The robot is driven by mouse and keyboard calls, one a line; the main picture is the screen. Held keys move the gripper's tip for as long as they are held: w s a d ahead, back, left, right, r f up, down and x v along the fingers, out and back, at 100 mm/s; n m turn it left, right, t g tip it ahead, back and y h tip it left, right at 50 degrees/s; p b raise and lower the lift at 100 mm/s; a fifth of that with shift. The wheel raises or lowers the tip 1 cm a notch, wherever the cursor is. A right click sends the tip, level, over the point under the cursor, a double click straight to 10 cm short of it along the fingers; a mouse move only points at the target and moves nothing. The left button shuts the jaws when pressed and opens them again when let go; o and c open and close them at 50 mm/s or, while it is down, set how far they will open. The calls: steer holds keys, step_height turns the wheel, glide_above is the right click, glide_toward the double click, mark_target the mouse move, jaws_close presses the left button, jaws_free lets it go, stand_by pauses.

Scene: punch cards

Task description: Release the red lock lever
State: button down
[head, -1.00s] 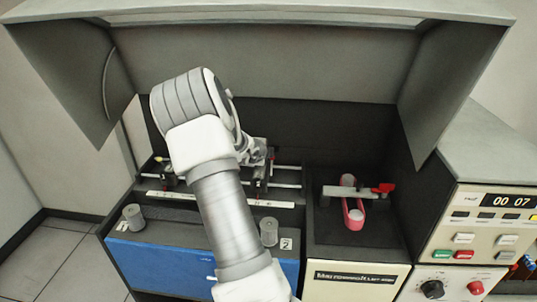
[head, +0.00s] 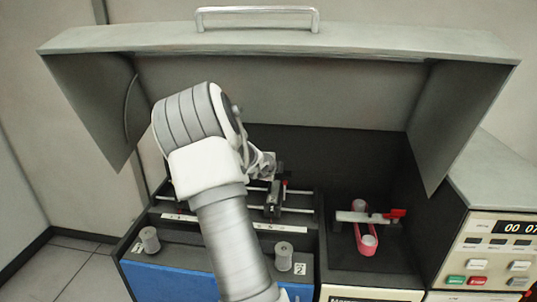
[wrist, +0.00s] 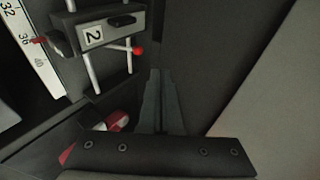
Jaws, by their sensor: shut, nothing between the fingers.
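A red handle (head: 395,213) sits at the right end of a pale bar across a pink loop, right of the rails in the head view. A small red knob on a thin stem (wrist: 138,51) sticks out of the block labelled 2 (wrist: 92,36) in the wrist view. I cannot tell for sure which one is the lock lever. My gripper (wrist: 157,76) is shut and empty, its fingers apart from the red knob. In the head view it is partly hidden by my arm, above the dark carriage (head: 274,200).
A raised grey hood (head: 280,45) with side panels surrounds the work area. Pale rails (head: 298,210) run across it. Grey knobs stand at the front (head: 284,256). A control panel with buttons (head: 490,266) is at the right. A numbered scale (wrist: 30,45) lies beside the block.

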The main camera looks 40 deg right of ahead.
steer(key=s+a+r+p, duration=0.1)
steer(key=a+r+p, duration=0.1)
steer(key=r, duration=0.4)
steer(key=shift+a+r, duration=0.35)
steer(key=shift+a, duration=0.3)
steer(key=shift+a, duration=0.1)
